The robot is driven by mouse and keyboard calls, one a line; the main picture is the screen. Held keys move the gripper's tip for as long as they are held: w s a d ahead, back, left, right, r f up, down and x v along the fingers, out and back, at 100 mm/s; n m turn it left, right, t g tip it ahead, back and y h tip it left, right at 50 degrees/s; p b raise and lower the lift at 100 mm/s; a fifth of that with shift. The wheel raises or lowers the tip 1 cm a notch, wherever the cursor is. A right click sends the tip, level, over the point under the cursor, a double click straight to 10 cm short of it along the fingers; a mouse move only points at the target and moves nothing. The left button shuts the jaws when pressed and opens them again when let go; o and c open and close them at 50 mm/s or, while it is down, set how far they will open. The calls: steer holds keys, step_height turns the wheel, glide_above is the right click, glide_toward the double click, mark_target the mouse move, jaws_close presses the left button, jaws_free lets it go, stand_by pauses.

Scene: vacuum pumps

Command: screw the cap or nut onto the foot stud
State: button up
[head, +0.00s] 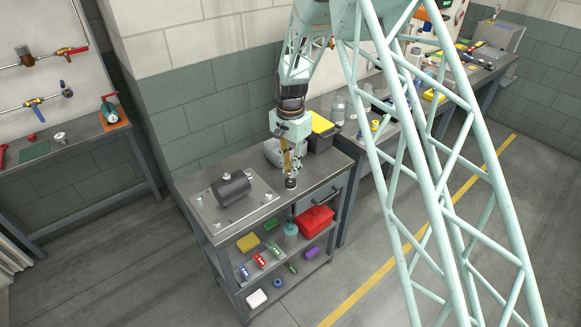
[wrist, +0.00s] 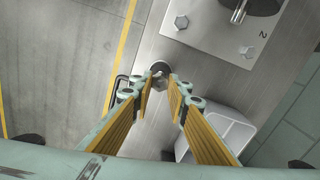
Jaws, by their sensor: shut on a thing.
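My gripper (head: 291,174) points down over the right part of the cart top in the head view. It is shut on a small dark round piece with a silvery middle, the cap or nut (head: 291,183). In the wrist view the piece (wrist: 160,68) shows between the tips of the yellow-padded fingers (wrist: 160,80). I cannot tell whether it touches the cart top. The pump (head: 231,188), a dark cylinder, sits on a grey plate (head: 250,213) left of my gripper. Small metal studs or bolts (wrist: 181,22) stand at the plate's corners, apart from the held piece; one (wrist: 247,52) is near a "2" mark.
The cart's lower shelf holds a red box (head: 315,220) and several small coloured parts. The bare cart top (head: 325,170) right of my gripper is clear.

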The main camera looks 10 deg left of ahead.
steer(key=shift+f+b, duration=0.3)
steer(key=shift+f, duration=0.05)
steer(key=shift+f+b, duration=0.7)
steer(key=shift+f, duration=0.45)
stand_by(2.0)
stand_by(0.3)
steer(key=shift+m+b, duration=0.35)
steer(key=shift+m, duration=1.35)
steer(key=shift+m, duration=0.3)
steer(key=shift+m+b, duration=0.3)
steer(key=shift+m, duration=1.1)
